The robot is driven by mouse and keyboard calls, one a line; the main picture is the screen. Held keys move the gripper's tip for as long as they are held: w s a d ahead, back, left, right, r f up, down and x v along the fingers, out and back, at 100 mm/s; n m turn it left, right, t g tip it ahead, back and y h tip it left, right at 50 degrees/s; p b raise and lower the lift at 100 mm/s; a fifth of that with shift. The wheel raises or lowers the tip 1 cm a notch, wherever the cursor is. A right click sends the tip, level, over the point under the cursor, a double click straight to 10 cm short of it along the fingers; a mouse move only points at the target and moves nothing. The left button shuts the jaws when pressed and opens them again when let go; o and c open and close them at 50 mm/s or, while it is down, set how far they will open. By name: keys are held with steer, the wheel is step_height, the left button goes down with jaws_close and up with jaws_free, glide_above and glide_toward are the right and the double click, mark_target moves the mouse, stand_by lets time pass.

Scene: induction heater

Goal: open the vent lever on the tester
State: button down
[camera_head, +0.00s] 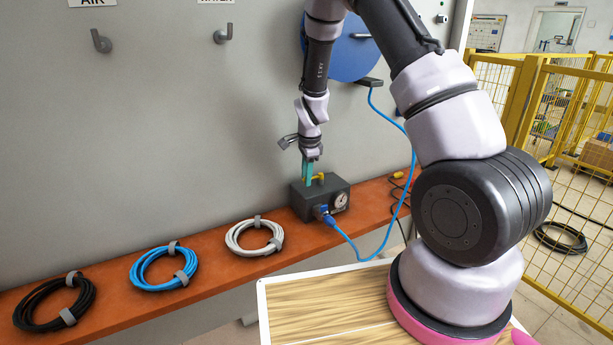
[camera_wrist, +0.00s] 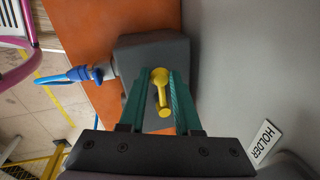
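The tester is a small dark grey box (camera_head: 302,202) on the orange shelf below the wall, with a round gauge (camera_head: 341,200) on its front. It also shows in the wrist view (camera_wrist: 150,48). The yellow vent lever (camera_wrist: 161,90) is on its top face. In the wrist view it has a round head and a narrower arm pointing toward my gripper's base. My gripper (camera_wrist: 161,76) has teal fingers, one on each side of the lever, with a visible gap to both. In the head view my gripper (camera_head: 309,172) points down at the top of the box and partly hides the lever.
A blue hose (camera_head: 350,240) plugs into the tester's front by a blue connector (camera_head: 325,214). Coiled white (camera_head: 254,237), blue (camera_head: 163,268) and black (camera_head: 55,303) hoses lie left along the shelf (camera_head: 210,262). A yellow fence (camera_head: 530,110) stands right.

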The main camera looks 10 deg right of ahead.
steer(key=shift+s+d, duration=0.1)
steer(key=s+n, duration=0.1)
steer(key=n, duration=0.1)
steer(key=d+n+y, duration=0.1)
steer(key=n, duration=0.1)
steer(key=shift+s+d+n, duration=0.15)
steer(key=shift+s+n, duration=0.15)
steer(key=shift+s, duration=0.1)
steer(key=n, duration=0.1)
steer(key=d+n, duration=0.1)
steer(key=n, duration=0.1)
steer(key=s+n, duration=0.1)
steer(key=shift+d+n+g+y, duration=0.3)
steer(key=shift+d+g, duration=0.1)
steer(key=n, duration=0.1)
steer(key=d+n, duration=0.1)
steer(key=n, duration=0.1)
steer(key=d+n, duration=0.1)
steer(key=shift+s+g, duration=0.25)
steer(key=shift+g, duration=0.15)
steer(key=shift+w+d+n+g, duration=0.15)
steer(key=shift+d+n, duration=0.4)
steer(key=shift+n, duration=0.65)
steer(key=shift+w+d+n+g, duration=0.1)
steer(key=shift+d+n+g, duration=0.3)
steer(key=shift+n, duration=0.8)
steer(key=shift+d, duration=0.15)
steer(key=c, duration=0.6)
jaws_free()
steer(key=shift+c, duration=0.2)
